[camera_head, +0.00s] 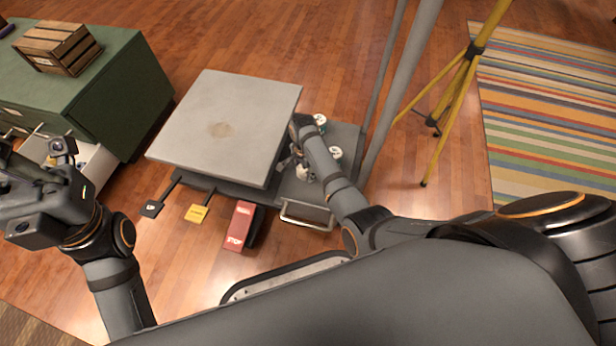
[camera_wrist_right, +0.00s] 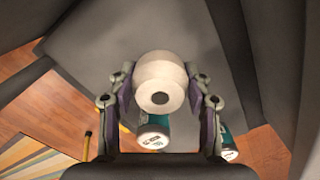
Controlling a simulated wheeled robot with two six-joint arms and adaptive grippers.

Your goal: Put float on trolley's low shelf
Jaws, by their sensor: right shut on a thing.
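The trolley has a square grey top plate (camera_head: 225,120) and a darker low shelf (camera_head: 292,192) that shows below and to the right of it. The float (camera_wrist_right: 160,72) is white and rounded with a dark hole; in the head view it is a small white shape (camera_head: 302,174), partly hidden. My right gripper (camera_wrist_right: 160,92) is shut on the float, one finger on each side, over the low shelf. Whether the float touches the shelf I cannot tell. My left gripper (camera_head: 35,195) is at the far left, away from the trolley; its fingers do not show clearly.
Two white-lidded cans (camera_head: 320,119) (camera_head: 335,153) stand on the low shelf by my right gripper. Black, yellow and red pedals (camera_head: 240,226) stick out in front. A green cabinet (camera_head: 120,90) with an open drawer is left; a yellow tripod (camera_head: 462,85) stands right.

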